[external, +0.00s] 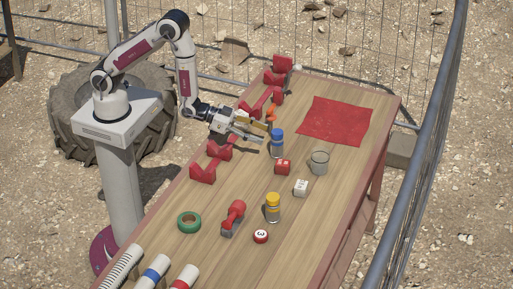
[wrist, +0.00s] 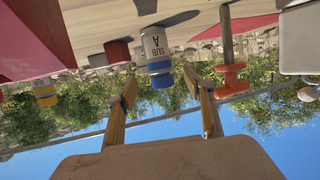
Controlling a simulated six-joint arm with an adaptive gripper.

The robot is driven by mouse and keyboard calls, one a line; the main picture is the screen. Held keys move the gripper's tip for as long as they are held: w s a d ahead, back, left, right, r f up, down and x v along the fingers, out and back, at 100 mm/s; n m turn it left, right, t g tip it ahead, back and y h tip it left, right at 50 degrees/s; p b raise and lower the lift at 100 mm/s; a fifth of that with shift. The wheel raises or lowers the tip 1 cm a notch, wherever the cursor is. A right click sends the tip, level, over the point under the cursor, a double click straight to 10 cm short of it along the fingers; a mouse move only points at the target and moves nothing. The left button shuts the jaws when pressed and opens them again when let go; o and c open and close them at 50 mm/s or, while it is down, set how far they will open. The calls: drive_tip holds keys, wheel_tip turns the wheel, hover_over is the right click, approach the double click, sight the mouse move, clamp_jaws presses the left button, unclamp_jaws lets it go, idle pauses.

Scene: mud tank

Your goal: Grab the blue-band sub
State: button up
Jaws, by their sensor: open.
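The blue-band sub (external: 277,143) is a small upright bottle with a blue cap, standing on the wooden table. In the wrist view, which looks upside down, the sub (wrist: 157,50) shows a pale "SUB A" label and blue bands. My gripper (external: 257,131) is low over the table, just left of the sub, reaching toward it. In the wrist view my gripper (wrist: 165,92) has its two fingers spread, with the sub ahead between them and nothing held.
Red brackets (external: 208,165) line the table's left side. An orange spool-like piece (wrist: 231,76) is close beside one finger. A red cloth (external: 336,121) lies farther back.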

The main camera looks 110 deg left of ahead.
sight(277, 141)
drive_tip(key=shift+x, duration=1.3)
drive_tip(key=shift+w+f, duration=0.1)
drive_tip(key=shift+w, duration=0.05)
drive_tip(key=shift+f+x, duration=0.25)
drive_tip(key=shift+x, duration=2.1)
clamp_jaws()
